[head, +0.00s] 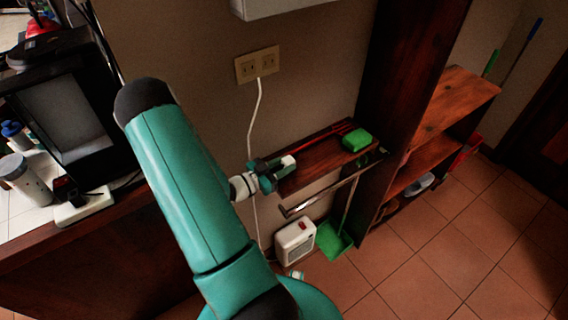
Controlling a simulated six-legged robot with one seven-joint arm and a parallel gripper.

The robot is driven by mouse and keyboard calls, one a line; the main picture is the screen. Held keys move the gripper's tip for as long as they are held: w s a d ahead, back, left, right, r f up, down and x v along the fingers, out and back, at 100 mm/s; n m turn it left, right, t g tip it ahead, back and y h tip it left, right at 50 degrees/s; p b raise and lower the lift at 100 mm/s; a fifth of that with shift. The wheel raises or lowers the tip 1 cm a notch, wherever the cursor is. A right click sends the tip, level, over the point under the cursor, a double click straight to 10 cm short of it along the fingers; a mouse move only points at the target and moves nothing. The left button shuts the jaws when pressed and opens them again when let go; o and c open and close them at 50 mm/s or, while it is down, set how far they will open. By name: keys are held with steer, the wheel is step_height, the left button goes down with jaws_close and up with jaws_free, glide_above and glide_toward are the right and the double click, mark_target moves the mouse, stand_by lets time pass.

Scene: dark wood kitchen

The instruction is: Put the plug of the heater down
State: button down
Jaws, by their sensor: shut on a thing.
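My gripper (283,168) is above the left part of a low wooden shelf, at the end of my teal arm. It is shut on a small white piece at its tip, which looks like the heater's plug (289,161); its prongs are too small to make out. The heater (295,242) is a small white box with a red switch, standing on the floor below the shelf. A white cord (257,112) runs down the wall from under the outlet (257,64) and passes behind my gripper towards the heater. My arm hides part of it.
A green dustpan (333,241) stands beside the heater. A counter with appliances is at left; tiled floor (440,255) is clear at right.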

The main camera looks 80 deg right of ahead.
steer(key=shift+w+f, duration=0.1)
steer(key=shift+f, duration=0.05)
steer(key=shift+f, duration=0.45)
steer(key=c, duration=1.1)
jaws_free()
steer(key=shift+o, duration=0.2)
steer(key=shift+r, duration=0.15)
steer(key=shift+r, duration=0.3)
steer(key=v, duration=1.2)
steer(key=shift+r, duration=0.15)
